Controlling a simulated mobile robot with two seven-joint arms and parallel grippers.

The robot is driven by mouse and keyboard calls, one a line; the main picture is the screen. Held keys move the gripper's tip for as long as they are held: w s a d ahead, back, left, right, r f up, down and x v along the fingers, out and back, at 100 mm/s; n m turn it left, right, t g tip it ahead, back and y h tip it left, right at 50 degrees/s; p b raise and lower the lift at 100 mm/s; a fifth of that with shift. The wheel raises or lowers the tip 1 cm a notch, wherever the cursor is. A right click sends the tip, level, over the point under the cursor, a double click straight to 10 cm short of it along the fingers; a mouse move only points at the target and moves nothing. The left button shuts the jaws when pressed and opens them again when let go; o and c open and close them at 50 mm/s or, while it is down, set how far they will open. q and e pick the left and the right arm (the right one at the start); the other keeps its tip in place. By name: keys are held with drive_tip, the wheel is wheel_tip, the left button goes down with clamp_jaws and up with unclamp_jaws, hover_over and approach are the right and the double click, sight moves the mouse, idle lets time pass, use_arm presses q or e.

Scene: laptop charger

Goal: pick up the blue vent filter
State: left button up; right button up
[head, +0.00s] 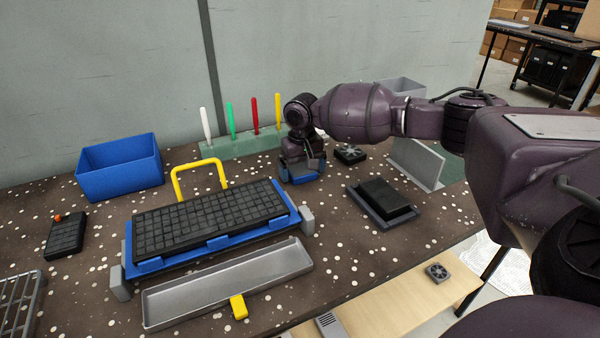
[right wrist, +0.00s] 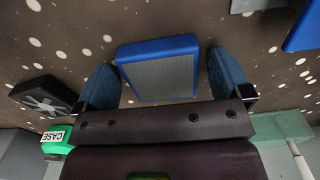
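The blue vent filter (right wrist: 160,70) has a blue frame and a grey ribbed face. In the right wrist view it lies between the two blue fingers of my right gripper (right wrist: 163,68), with a narrow gap showing on each side. The gripper is open and its fingers straddle the filter without visibly closing on it. In the head view my right gripper (head: 301,165) points down at the table, in front of the tool rack. Blue shows at its fingers there, and the filter is hard to tell from them. My left gripper is not in view.
A green rack (head: 240,146) with upright coloured tools stands just behind. A black fan (head: 350,154) lies close to the right, near an upright grey plate (head: 417,163). A keyboard (head: 208,217) on a blue holder and a blue bin (head: 120,168) are to the left.

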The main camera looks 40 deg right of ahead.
drive_tip(key=c, duration=0.7)
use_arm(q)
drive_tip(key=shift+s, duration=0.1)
use_arm(e)
drive_tip(key=shift+c, duration=0.3)
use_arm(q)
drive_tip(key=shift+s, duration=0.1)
use_arm(e)
wheel_tip(320, 180, up, 9)
drive_tip(key=shift+p, duration=1.2)
wheel_tip(320, 180, up, 10)
drive_tip(key=p, duration=0.2)
hover_over(302, 170)
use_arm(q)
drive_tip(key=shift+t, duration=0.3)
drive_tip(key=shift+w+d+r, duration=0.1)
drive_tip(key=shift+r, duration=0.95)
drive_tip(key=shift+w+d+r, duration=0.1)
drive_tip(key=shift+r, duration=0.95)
use_arm(e)
drive_tip(key=shift+s+r, duration=0.1)
drive_tip(key=shift+r, duration=0.4)
